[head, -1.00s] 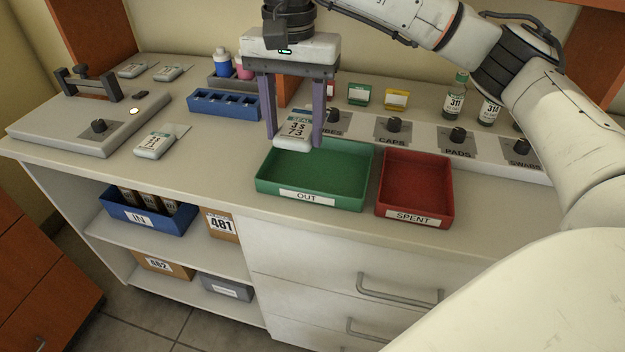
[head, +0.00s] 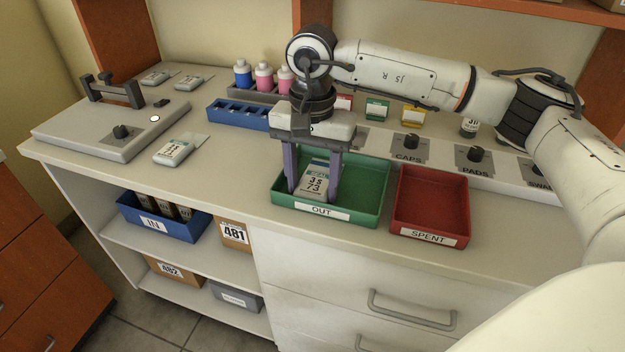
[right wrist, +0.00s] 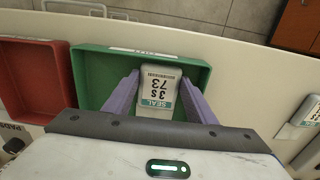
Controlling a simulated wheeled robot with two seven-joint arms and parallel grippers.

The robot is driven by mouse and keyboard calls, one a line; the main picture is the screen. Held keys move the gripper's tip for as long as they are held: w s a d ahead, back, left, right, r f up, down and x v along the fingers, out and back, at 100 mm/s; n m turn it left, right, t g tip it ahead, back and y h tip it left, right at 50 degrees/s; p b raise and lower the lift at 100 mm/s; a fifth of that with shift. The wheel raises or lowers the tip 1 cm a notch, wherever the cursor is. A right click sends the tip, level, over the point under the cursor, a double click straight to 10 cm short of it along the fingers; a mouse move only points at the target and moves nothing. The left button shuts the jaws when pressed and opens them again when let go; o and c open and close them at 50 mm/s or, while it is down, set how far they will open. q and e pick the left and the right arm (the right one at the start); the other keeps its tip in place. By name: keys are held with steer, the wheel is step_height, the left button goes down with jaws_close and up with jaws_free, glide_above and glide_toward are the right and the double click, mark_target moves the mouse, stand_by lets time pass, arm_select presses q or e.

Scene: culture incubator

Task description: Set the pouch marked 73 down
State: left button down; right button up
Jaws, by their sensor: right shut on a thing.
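The pouch marked 73 (head: 314,182) is a white packet with a teal band and the print "3S 73". It is inside the green OUT tray (head: 372,180), near the tray's left front. My right gripper (head: 315,190) reaches down into the tray with its purple fingers on either side of the pouch, shut on it. In the right wrist view the pouch (right wrist: 159,90) lies between the fingertips, close to the tray's labelled front wall. I cannot tell whether its underside touches the tray floor. My left gripper is not in view.
The red SPENT tray (head: 430,205) stands right of the green tray. A blue rack (head: 238,115) and bottles stand behind. Another pouch (head: 174,152) lies on the counter to the left, near the sealing device (head: 110,130). A CAPS dispenser strip (head: 440,152) runs behind the trays.

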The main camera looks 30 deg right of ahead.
steer(key=o, duration=1.2)
steer(key=shift+f, duration=0.1)
steer(key=shift+c, duration=0.2)
step_height(320, 180, up, 12)
steer(key=shift+r, duration=0.2)
